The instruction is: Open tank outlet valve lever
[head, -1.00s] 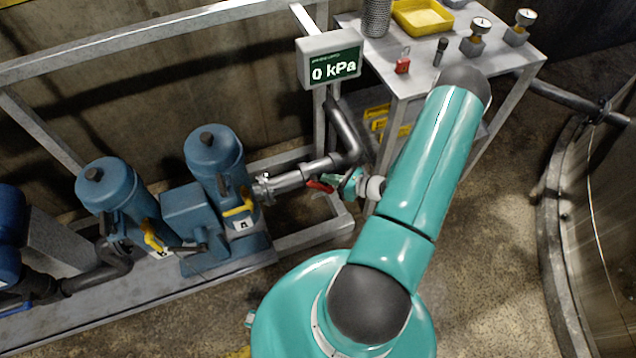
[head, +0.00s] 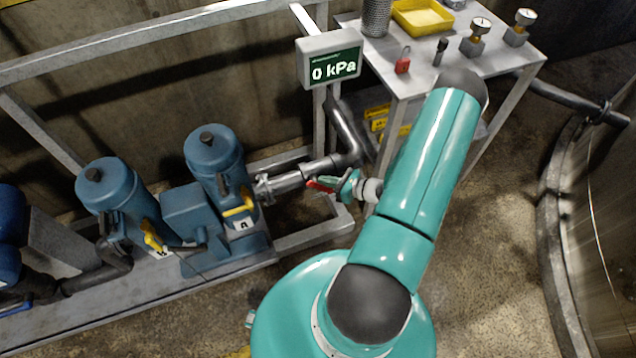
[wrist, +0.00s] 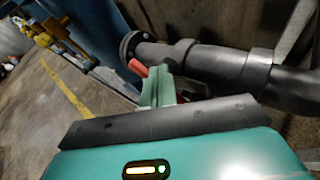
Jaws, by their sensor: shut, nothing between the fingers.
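The red valve lever (head: 319,184) sits by the grey outlet pipe (head: 300,177), to the right of the blue filter canisters. In the wrist view the lever (wrist: 138,68) shows as a short red piece below the pipe (wrist: 185,55), just left of my fingers. My gripper (head: 340,186) is shut and empty, with its green fingers right beside the lever. The fingers (wrist: 160,80) also show in the wrist view and hide part of the lever. I cannot tell whether they touch it.
Two blue canisters (head: 213,160) with yellow handles stand on the skid at left. A display (head: 330,62) reads 0 kPa. A metal table (head: 465,85) with gauges, a yellow tray and a red padlock stands behind my arm. The floor at right is clear.

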